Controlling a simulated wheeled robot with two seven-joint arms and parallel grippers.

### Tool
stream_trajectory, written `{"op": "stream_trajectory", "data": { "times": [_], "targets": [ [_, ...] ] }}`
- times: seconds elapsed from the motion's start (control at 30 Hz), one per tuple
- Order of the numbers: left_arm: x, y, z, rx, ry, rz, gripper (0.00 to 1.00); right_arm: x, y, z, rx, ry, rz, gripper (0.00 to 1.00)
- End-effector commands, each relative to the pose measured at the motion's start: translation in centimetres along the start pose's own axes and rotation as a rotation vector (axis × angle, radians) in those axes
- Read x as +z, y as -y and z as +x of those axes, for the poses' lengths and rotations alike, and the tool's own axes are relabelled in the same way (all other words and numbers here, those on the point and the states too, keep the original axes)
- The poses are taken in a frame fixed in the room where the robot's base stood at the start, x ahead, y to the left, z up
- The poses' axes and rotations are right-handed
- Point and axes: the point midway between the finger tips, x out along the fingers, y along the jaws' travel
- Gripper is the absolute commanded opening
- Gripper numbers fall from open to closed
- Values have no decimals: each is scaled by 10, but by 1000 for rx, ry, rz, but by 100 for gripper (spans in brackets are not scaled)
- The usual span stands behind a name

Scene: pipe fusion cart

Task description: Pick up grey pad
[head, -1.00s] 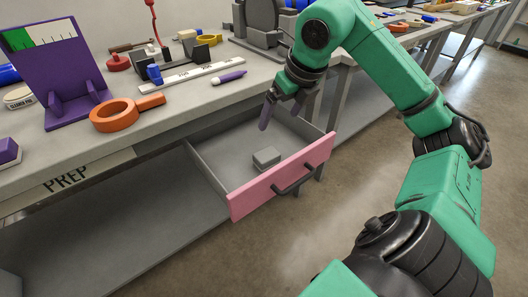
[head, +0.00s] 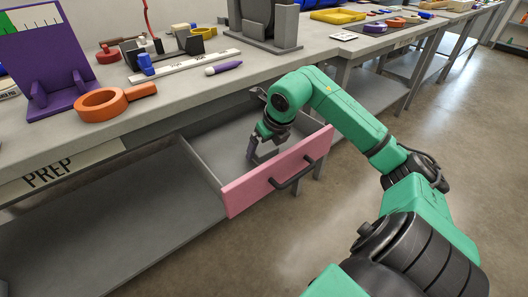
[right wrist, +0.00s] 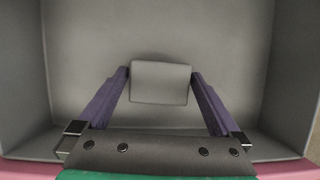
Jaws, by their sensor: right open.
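The grey pad (right wrist: 160,83) lies on the floor of the open drawer, as the right wrist view shows. It is a small pale grey block. In the head view my right gripper hides most or all of it. My right gripper (head: 253,156) reaches down into the drawer. In the right wrist view its two purple fingers (right wrist: 161,75) are open, one on each side of the pad, with small gaps at the tips. The pink-fronted drawer (head: 243,190) is pulled out from under the bench. My left gripper is not in view.
The drawer's grey walls and pink front with a dark handle (head: 293,173) surround my gripper. Above is the bench top with an orange ring tool (head: 101,102), a purple stand (head: 45,60), a white ruler bar (head: 185,66) and a purple marker (head: 224,68).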

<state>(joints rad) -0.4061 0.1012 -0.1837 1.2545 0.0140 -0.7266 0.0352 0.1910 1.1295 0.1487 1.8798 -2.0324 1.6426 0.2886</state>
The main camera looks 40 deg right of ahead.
Motion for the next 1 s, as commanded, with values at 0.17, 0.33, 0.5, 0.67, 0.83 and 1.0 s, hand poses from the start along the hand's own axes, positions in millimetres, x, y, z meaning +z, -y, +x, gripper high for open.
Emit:
{"op": "stream_trajectory", "data": {
  "times": [0.17, 0.33, 0.5, 0.67, 0.83, 1.0],
  "targets": [
    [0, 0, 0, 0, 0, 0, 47, 0, 0, 4, -1, 1, -1, 100],
    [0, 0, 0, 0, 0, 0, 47, 0, 0, 3, -1, 1, -1, 54],
    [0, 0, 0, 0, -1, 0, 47, 0, 0, 3, -1, 1, -1, 32],
    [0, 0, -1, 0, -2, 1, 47, 1, 0, 1, -1, 2, -1, 32],
    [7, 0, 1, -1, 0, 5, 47, 10, 0, -18, -2, 6, -1, 32],
    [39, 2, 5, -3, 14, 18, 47, 34, 1, -75, -3, 12, -1, 32]
  ]
}}
